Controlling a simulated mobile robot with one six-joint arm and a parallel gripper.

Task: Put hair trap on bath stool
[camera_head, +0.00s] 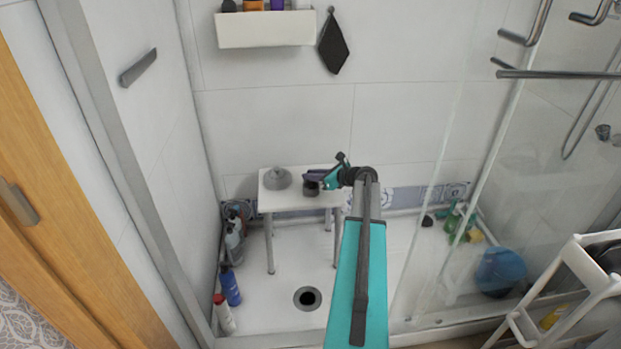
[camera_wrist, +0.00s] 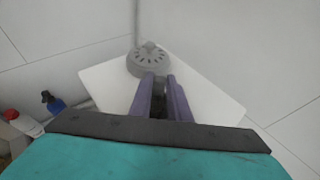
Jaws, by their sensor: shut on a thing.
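The white bath stool (camera_head: 325,201) stands against the back wall of the shower, and its top (camera_wrist: 215,105) fills the middle of the wrist view. My gripper (camera_head: 313,180) is over the stool top. Its purple fingers (camera_wrist: 159,95) are shut on a small dark round thing, which I take as the hair trap (camera_head: 311,190). In the wrist view it is a dark patch between the fingers, mostly hidden. I cannot tell whether it touches the stool. A grey domed thing with a notched rim (camera_head: 277,179) sits on the stool's left; it also shows in the wrist view (camera_wrist: 149,61), just beyond the fingertips.
Bottles (camera_head: 229,287) stand on the shower floor at left, near the drain hole (camera_head: 307,298). A glass panel (camera_head: 440,220), a blue round thing (camera_head: 500,271) and a white cart (camera_head: 580,268) are on the right. A wall shelf (camera_head: 265,31) hangs above.

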